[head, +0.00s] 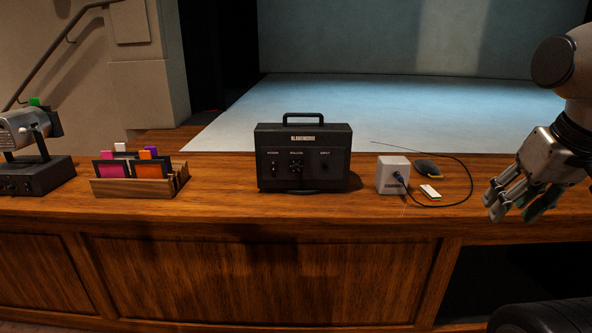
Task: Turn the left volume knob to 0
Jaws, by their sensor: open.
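A black box with a top handle (302,157) stands upright on the wooden desk, left of my gripper. Its front has small white labels, too small to read surely, over a left control (274,168), a middle knob (296,166) and a right control (325,167). Which of them is the left volume knob, and its setting, I cannot tell. A metal device (38,178) on a black base at the far left also has small knobs on its front. My gripper (514,207) is open and empty at the right, over the desk's right part, well apart from the box.
A white box (393,174) with a plugged cable, a dark mouse-like object (427,167) and a small white-and-green item (430,192) lie between the black box and my gripper. A wooden rack (133,187) with coloured cards stands left. The desk's front strip (240,203) is clear.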

